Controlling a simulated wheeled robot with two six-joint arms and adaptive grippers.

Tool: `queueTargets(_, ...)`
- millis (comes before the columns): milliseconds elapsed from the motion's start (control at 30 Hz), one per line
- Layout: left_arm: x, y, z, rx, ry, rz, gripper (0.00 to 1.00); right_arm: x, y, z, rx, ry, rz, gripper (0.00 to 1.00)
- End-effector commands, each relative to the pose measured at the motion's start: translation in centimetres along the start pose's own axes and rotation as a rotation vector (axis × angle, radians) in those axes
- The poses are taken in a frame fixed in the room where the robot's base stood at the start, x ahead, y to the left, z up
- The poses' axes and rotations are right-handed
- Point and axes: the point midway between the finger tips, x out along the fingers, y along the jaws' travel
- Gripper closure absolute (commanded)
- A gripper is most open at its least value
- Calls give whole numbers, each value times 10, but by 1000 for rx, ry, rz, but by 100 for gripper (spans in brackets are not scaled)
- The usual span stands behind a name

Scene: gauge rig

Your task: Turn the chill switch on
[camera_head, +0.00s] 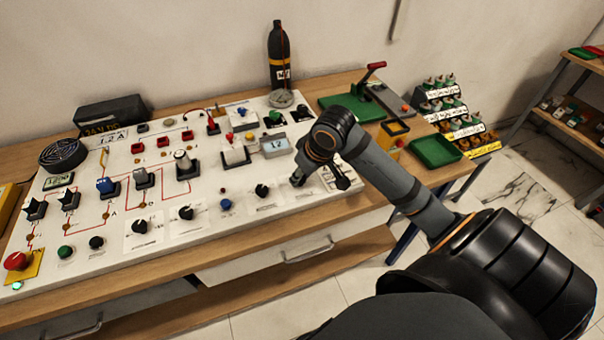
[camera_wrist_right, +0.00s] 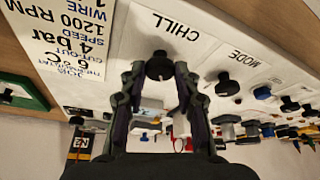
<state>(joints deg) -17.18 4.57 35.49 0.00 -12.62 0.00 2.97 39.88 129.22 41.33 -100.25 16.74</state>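The chill switch (camera_wrist_right: 159,66) is a black round knob on a white plate marked CHILL, upside down in the right wrist view. My right gripper (camera_wrist_right: 160,72) is open, with one fingertip on each side of the knob and small gaps between. I cannot tell how far the fingertips are above the plate. In the head view my right gripper (camera_head: 320,181) is over the right front part of the white panel (camera_head: 80,210), and the chill switch is hidden or cannot be made out there. My left gripper is in neither view.
The mode knob (camera_wrist_right: 227,85) sits beside the chill plate, and a blue button (camera_wrist_right: 262,93) is beyond it. A printed sign (camera_wrist_right: 65,40) lies on the other side. Green trays (camera_head: 435,150) and a black bottle (camera_head: 279,58) stand farther off.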

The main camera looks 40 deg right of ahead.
Motion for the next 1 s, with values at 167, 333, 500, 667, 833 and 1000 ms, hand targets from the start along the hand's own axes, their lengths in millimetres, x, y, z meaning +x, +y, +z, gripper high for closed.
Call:
queueTargets(167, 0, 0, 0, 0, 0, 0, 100, 0, 0, 0, 0, 0, 1, 100)
queueTargets(333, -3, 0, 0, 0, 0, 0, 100, -1, 0, 0, 17, -1, 6, 100)
queueTargets(500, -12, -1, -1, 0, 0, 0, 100, -3, -2, -1, 81, 0, 29, 100)
queueTargets(667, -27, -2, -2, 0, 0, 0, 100, -4, -4, -2, 187, -1, 69, 100)
queueTargets(833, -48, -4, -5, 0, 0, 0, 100, -6, -5, -2, 333, -4, 129, 100)
queueTargets(1000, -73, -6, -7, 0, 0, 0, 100, -7, -6, -3, 481, -5, 191, 100)
